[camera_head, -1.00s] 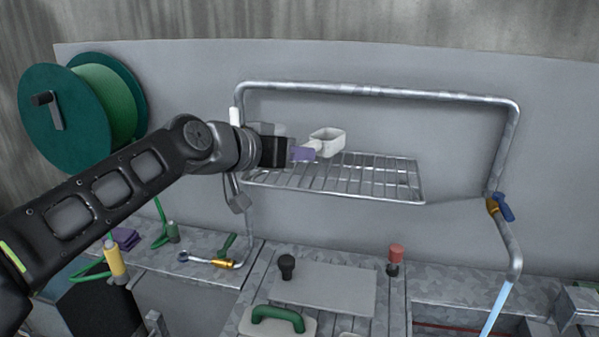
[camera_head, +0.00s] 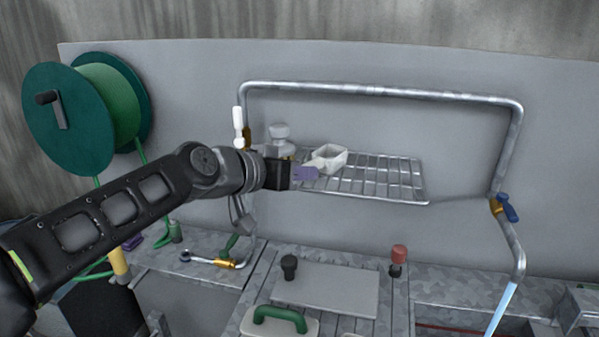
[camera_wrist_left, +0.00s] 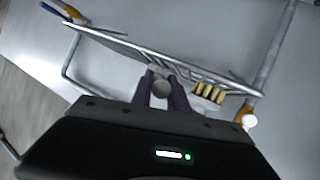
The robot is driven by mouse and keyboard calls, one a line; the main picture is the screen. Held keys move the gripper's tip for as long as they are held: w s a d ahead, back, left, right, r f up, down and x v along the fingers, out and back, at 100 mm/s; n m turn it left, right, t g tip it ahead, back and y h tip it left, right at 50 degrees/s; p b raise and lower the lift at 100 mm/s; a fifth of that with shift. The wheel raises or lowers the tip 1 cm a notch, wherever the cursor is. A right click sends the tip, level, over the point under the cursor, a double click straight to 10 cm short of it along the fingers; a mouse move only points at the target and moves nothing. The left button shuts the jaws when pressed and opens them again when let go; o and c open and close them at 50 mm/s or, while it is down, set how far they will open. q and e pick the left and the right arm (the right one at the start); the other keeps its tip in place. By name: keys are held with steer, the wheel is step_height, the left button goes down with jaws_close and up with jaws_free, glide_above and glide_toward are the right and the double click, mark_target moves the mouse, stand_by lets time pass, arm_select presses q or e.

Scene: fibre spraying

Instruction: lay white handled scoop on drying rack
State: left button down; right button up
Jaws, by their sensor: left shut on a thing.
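The white scoop (camera_head: 332,156) shows in the head view at the left part of the wire drying rack (camera_head: 410,201), with its open bowl facing up and slightly tilted. My left gripper (camera_head: 308,173) has purple fingers shut on the scoop's handle, at the rack's left end. I cannot tell whether the bowl touches the wires. In the left wrist view the fingers (camera_wrist_left: 162,92) close around a pale round part of the scoop (camera_wrist_left: 160,87), and the rack (camera_wrist_left: 130,45) lies just beyond. My right gripper is not in view.
A metal pipe frame (camera_head: 380,90) arches around the rack. A pale grey object (camera_head: 280,132) stands behind my left gripper. Several yellowish pieces (camera_wrist_left: 208,92) sit by the rack in the wrist view. The rack's right half is clear. A counter (camera_head: 455,285) lies below.

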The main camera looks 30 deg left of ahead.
arm_select(q)
steer(key=c, duration=1.3)
jaws_free()
steer(key=shift+r+p, duration=0.2)
steer(key=shift+p, duration=0.15)
steer(key=shift+s+a, duration=0.1)
steer(key=shift+s, duration=0.25)
steer(key=b+v, duration=0.2)
steer(key=v, duration=0.9)
steer(key=shift+s, duration=0.1)
